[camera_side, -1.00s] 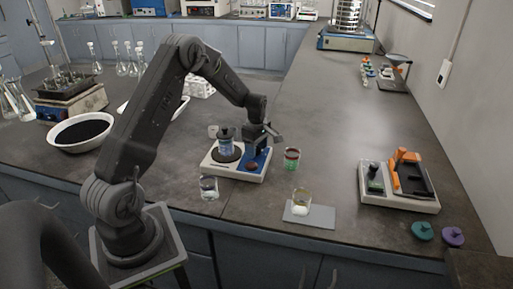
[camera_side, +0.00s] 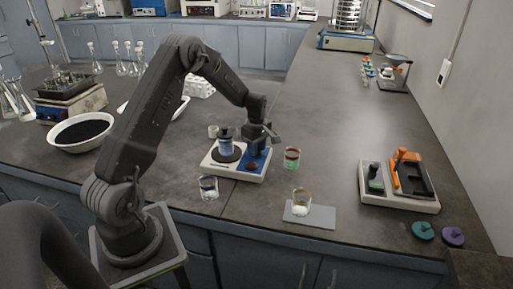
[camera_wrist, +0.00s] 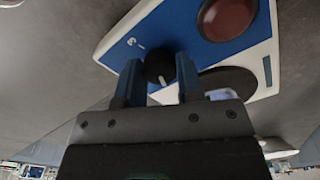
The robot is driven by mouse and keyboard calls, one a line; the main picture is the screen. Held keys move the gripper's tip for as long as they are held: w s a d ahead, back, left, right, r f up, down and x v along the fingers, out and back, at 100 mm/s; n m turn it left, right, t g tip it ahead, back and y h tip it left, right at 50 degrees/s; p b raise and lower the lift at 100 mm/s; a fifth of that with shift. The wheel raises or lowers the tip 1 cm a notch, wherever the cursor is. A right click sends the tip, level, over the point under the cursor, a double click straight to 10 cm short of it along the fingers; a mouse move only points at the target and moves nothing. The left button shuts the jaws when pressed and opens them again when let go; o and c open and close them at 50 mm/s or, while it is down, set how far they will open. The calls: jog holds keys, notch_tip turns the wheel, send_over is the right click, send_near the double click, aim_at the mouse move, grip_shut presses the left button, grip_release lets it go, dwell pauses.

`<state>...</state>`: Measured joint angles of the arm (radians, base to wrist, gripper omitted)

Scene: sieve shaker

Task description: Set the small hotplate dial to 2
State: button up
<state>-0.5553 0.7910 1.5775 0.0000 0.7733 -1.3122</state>
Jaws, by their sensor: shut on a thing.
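The small hotplate (camera_side: 212,164) is a white unit with a blue front panel. A beaker of bluish liquid (camera_side: 226,146) stands on its dark round plate. In the wrist view the black dial (camera_wrist: 159,67) sits on the blue panel, with a pale mark on its lower edge near my gripper. My gripper (camera_wrist: 156,72) points down at the panel, its two blue fingers shut on the dial from both sides. In the side view my gripper (camera_side: 259,150) hides the dial. Small white markings (camera_wrist: 135,43) show on the panel beside the dial, too small to read surely.
A large red-brown round knob (camera_wrist: 228,17) is close to my fingers on the same panel. Glass beakers stand nearby: one with red and green (camera_side: 292,158), one in front (camera_side: 208,188), and one on a grey pad (camera_side: 301,203). The bench at right is partly clear.

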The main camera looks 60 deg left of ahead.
jog(key=m, duration=0.9)
jog(key=shift+m, duration=0.3)
jog(key=m, duration=0.4)
jog(key=shift+m, duration=2.5)
jog(key=o, duration=0.9)
